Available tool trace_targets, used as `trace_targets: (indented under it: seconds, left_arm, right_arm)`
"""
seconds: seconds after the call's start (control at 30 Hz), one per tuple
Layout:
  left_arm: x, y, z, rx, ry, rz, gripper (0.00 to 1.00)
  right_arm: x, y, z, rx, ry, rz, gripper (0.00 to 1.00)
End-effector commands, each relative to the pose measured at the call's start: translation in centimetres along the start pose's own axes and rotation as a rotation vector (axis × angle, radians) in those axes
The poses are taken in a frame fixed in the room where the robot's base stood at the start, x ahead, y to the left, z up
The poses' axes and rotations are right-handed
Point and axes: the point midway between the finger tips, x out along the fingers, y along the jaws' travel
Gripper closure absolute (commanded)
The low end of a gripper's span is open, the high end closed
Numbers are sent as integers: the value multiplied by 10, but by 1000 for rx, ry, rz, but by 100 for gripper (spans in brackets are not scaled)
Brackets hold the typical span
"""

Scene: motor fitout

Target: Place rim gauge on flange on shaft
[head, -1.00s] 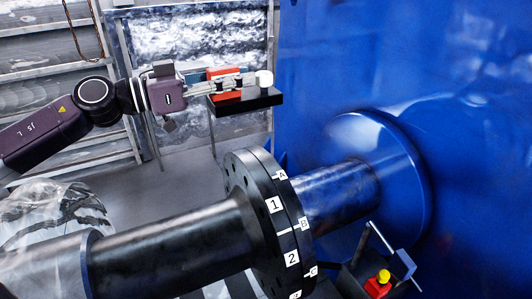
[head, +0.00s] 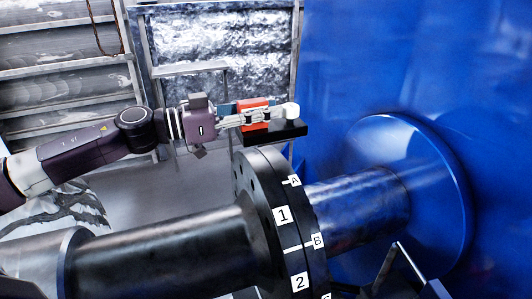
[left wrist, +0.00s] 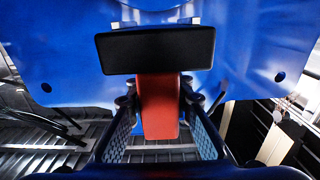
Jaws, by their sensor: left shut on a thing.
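The rim gauge has a red body (head: 254,113), a black block (head: 285,132) and a white round part (head: 291,111). My left gripper (head: 262,116) is shut on the red body and holds the gauge in the air, just above the flange's top edge in the head view. The left wrist view shows the red body (left wrist: 158,108) between the fingers, with the black block (left wrist: 156,49) beyond it. The dark flange (head: 258,195), labelled 1, 2, A and B, joins the thick shaft (head: 170,245). Its lower part is cut off. My right gripper is not in view.
A large blue housing (head: 370,60) with a round collar stands to the right. A grey stand-like part (head: 400,270) is at the lower right. Metal shelving (head: 65,70) and a framed panel stand behind my left arm.

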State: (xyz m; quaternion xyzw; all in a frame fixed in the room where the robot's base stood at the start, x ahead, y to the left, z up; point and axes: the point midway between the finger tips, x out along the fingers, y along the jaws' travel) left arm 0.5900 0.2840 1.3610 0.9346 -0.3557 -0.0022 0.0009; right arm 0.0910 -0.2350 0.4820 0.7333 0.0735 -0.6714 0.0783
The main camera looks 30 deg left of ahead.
Motion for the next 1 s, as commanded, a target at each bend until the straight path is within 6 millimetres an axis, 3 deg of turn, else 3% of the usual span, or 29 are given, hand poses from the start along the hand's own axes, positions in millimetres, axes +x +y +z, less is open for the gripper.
trace_targets:
  seconds: [0.1,0.33,0.6,1.0]
  left_arm:
    - [0,0,21,0,5,0,100]
    - [0,0,34,2,6,0,100]
    - [0,0,65,0,5,0,100]
    - [0,0,69,3,7,0,100]
  right_arm:
    - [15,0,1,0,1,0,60]
    - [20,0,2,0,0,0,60]
    - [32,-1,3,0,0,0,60]
    - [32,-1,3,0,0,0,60]
